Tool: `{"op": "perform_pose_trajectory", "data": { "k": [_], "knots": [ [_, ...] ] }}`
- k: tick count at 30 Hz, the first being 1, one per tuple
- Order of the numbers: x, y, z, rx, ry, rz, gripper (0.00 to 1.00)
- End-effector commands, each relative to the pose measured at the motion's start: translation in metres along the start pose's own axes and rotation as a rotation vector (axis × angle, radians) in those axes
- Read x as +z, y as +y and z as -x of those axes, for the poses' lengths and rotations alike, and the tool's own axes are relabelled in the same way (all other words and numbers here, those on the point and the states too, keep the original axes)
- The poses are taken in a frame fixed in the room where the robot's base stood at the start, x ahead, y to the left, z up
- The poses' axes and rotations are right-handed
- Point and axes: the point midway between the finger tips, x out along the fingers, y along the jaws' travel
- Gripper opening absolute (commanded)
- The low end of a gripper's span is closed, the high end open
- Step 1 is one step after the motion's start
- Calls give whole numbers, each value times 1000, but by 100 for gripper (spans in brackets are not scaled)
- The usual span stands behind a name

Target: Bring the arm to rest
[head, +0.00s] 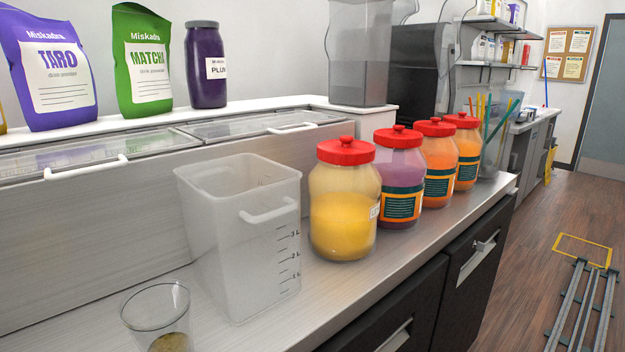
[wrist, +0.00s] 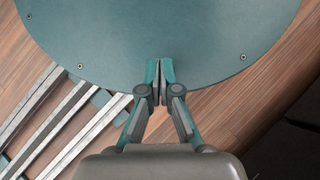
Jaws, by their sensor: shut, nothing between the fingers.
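My gripper (wrist: 160,88) shows only in the wrist view. Its two fingers are together with nothing between them. It hangs over a round teal plate (wrist: 160,30) that fills the upper middle of that view and looks like part of my own base. The head view does not show my gripper or arm.
In the head view, a counter holds a clear square container (head: 240,240), a glass (head: 158,318) and several red-lidded jars (head: 343,200). Bags and a purple jar (head: 206,65) stand on the ledge behind. Rails (head: 585,305) run along the wooden floor (head: 540,240) at right.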

Motion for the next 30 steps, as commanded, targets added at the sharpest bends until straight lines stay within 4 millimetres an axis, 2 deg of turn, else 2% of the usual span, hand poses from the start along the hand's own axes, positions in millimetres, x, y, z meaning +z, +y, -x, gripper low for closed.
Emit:
{"op": "perform_pose_trajectory", "data": {
  "k": [1, 3, 8, 18, 24, 30],
  "knots": [
    [19, -1, -10, 10, -46, 24, 0],
    [27, -1, 12, 7, -22, 20, 0],
    [42, 0, 38, 7, 10, 18, 0],
    [82, 0, 106, 7, 90, 18, 0],
    [91, 0, 125, 7, 119, 18, 0],
    [91, 0, 127, 7, 125, 18, 0]
  ]
}}
